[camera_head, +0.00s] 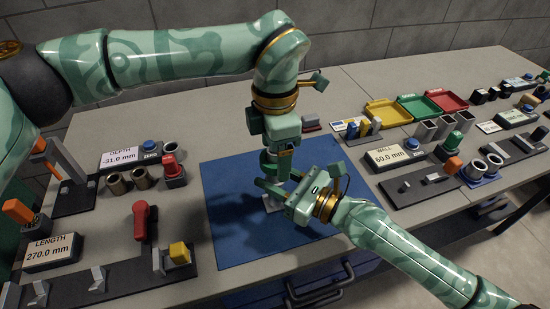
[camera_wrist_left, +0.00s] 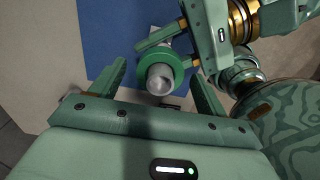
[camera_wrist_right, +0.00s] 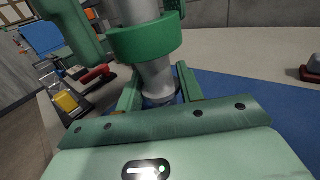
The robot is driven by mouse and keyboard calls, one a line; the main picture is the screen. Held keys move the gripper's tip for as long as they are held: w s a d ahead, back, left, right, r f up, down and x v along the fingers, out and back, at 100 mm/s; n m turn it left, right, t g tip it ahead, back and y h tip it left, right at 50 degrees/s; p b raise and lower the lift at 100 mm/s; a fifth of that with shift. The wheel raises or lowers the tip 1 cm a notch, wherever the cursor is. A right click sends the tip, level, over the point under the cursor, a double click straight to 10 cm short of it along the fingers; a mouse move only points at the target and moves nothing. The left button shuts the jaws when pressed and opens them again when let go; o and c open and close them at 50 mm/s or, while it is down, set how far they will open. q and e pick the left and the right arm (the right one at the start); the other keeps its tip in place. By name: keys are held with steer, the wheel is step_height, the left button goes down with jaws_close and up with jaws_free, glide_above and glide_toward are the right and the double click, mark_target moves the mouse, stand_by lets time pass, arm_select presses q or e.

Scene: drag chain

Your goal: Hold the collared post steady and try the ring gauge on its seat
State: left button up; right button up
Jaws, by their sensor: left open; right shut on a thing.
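The collared post (camera_wrist_right: 155,82) is a grey metal cylinder, upright between the fingers of my right gripper (camera_wrist_right: 158,76), which is shut on it below the ring. The green ring gauge (camera_wrist_right: 147,42) is around the post, above those fingers. In the left wrist view the ring (camera_wrist_left: 174,62) encircles the post's round grey end (camera_wrist_left: 160,79). My left gripper (camera_wrist_left: 158,68) is open, pointing down over the post, with one finger on each side of the ring and visible gaps. In the head view the arms hide most of the post, and whether the ring is fully seated cannot be told.
A blue mat (camera_head: 228,232) lies under both grippers, with clear room on its left. The length gauge stand (camera_head: 50,250) and red-handled fixture (camera_head: 140,220) are left of it. The wall gauge station (camera_head: 395,160) and colored trays (camera_head: 419,106) are to the right.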

arm_select(q)
step_height(320, 180, up, 12)
steer(key=shift+f, duration=0.2)
stand_by(0.9)
arm_select(e)
steer(key=o, duration=1.1)
steer(key=shift+o, duration=0.2)
